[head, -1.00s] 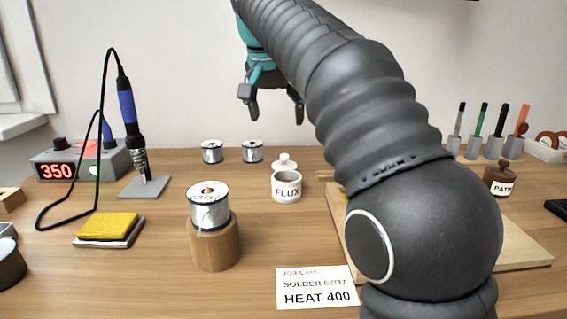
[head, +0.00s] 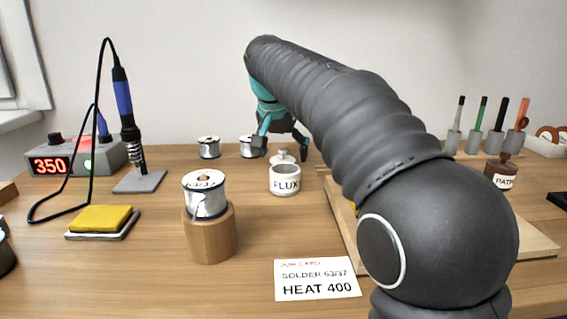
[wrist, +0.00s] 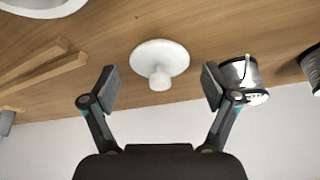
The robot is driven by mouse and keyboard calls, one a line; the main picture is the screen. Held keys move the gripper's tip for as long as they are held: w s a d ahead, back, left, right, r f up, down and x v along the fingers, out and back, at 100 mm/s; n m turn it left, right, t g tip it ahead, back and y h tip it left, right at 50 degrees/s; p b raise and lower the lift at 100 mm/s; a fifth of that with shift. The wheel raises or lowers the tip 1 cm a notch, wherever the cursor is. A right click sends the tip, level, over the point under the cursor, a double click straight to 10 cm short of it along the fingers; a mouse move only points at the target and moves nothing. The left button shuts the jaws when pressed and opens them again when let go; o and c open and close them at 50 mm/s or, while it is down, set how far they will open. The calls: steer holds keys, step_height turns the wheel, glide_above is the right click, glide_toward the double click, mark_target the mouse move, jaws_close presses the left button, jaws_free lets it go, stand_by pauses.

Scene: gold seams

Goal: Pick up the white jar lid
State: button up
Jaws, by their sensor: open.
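The white jar lid (head: 283,156) shows just behind the FLUX jar (head: 285,181) in the head view, its lower part hidden by the jar. In the wrist view the lid (wrist: 159,58) is a round white disc with a knob, lying knob up on the wooden table. My gripper (head: 281,148) is open and empty behind the jar. In the wrist view its two fingers (wrist: 158,90) are spread wide, one to each side of the lid's knob in the picture, and not touching it.
Solder spools (head: 208,148) stand left of the lid; one (wrist: 240,76) appears beside the right finger in the wrist view. The FLUX jar's pale rim (wrist: 42,6) is at the upper left there. Wooden strips (wrist: 40,65) lie to the left. A wooden board (head: 525,245) is at the right.

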steer(key=c, duration=1)
steer(key=shift+c, duration=0.2)
steer(key=shift+r, duration=0.15)
